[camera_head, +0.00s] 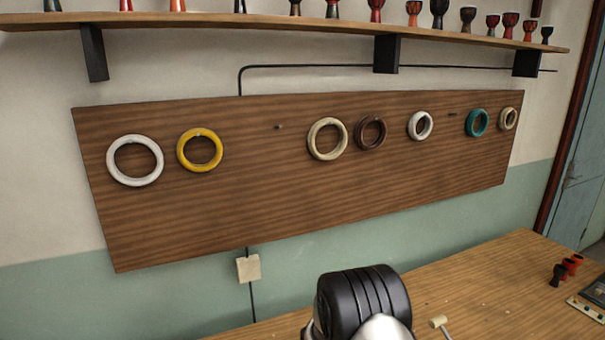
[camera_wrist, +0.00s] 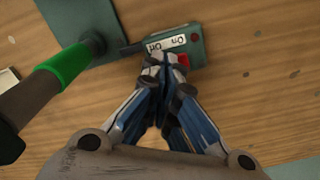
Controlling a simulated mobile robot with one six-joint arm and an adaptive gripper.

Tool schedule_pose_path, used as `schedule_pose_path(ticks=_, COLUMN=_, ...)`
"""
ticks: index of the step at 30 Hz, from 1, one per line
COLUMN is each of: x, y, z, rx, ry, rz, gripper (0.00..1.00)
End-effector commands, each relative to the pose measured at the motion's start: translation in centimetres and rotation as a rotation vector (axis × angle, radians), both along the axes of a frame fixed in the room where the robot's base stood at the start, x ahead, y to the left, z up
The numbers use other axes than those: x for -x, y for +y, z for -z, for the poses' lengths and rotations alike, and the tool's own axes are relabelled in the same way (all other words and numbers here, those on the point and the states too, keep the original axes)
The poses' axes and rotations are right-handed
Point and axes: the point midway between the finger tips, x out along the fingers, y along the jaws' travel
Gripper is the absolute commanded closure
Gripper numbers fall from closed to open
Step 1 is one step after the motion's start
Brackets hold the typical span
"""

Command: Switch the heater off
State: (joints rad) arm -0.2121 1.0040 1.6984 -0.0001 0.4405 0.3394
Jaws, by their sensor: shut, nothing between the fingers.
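In the wrist view a small dark green switch box (camera_wrist: 194,48) lies on the wooden table. It carries a white label (camera_wrist: 166,43) that seems to read On and Off, and a red switch part (camera_wrist: 183,60) at its near edge. My gripper (camera_wrist: 165,62) is shut and empty. Its fingertips are at the near edge of the box, just left of the red part and below the label. They overlap the box in the picture; I cannot tell whether they touch it. The head view does not show the box or my fingers.
A tool with a bright green band (camera_wrist: 62,66) and dark handle lies left of the box, near a grey-green plate (camera_wrist: 80,25). In the head view, a wooden board with rings (camera_head: 260,200) hangs behind the table (camera_head: 480,285).

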Motion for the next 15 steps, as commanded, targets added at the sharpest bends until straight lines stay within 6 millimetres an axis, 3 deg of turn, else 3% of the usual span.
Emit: schedule_pose_path(ticks=15, x=-0.1, y=0.0, z=-4.5, rx=-0.001, ry=-0.002, rz=0.000, gripper=1.00)
